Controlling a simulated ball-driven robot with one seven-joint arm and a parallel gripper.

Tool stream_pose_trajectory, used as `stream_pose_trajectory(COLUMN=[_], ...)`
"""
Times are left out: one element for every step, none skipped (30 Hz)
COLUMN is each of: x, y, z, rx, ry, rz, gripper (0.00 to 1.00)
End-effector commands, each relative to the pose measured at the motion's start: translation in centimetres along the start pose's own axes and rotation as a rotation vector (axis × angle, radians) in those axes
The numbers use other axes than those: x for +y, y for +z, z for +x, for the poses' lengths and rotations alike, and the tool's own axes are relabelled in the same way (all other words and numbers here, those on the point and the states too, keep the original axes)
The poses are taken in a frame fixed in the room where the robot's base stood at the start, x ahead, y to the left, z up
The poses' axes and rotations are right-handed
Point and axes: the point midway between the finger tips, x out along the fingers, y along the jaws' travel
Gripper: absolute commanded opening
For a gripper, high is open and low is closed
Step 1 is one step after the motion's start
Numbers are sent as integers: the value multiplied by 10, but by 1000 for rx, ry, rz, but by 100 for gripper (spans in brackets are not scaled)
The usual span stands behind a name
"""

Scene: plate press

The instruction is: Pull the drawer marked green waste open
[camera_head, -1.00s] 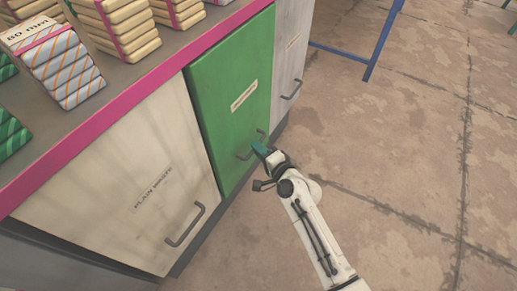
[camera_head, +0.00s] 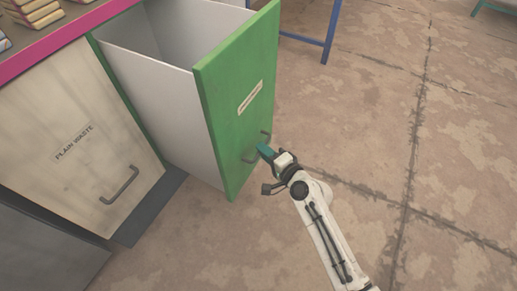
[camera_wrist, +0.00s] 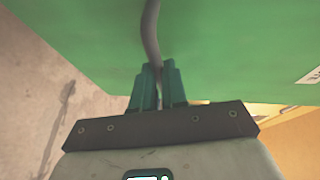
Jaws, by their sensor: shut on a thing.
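The green drawer front (camera_head: 240,95) stands well out from the cabinet, with its pale side wall (camera_head: 165,110) and hollow inside showing. It bears a small label (camera_head: 250,97) too small to read here. Its grey bar handle (camera_head: 250,158) is low on the front. My gripper (camera_head: 264,151) is at the handle. In the wrist view the teal fingers of my gripper (camera_wrist: 158,88) are shut on the handle (camera_wrist: 151,30), against the green front (camera_wrist: 225,50).
A blue metal leg (camera_head: 329,35) stands beyond the drawer. The concrete floor (camera_head: 385,150) to the right is clear.

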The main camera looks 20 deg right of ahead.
Motion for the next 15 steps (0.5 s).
stream_pose_trajectory(x=[4,4,4,4,4,5,5,5,5,5,5,5,5,5,5], y=[-2,-3,-4,-4,-5,-5,-6,-6,-6,-6,-6,-6,-6,-6,-6], z=[-5,-7,-9,-11,-12,-13,-14,-15,-16,-16,-16,-16,-16,-16,-16], rx=[1,2,1,1,0,0,0,-1,-1,-1,-1,-1,-1,-1,-1], ry=[2,2,1,1,2,2,2,2,2,2,2,2,2,2,2], rz=[0,0,0,0,0,0,0,0,0,0,0,0,0,0,0], gripper=[0,0,0,0,0,0,0,0,0,0,0,0,0,0,0])
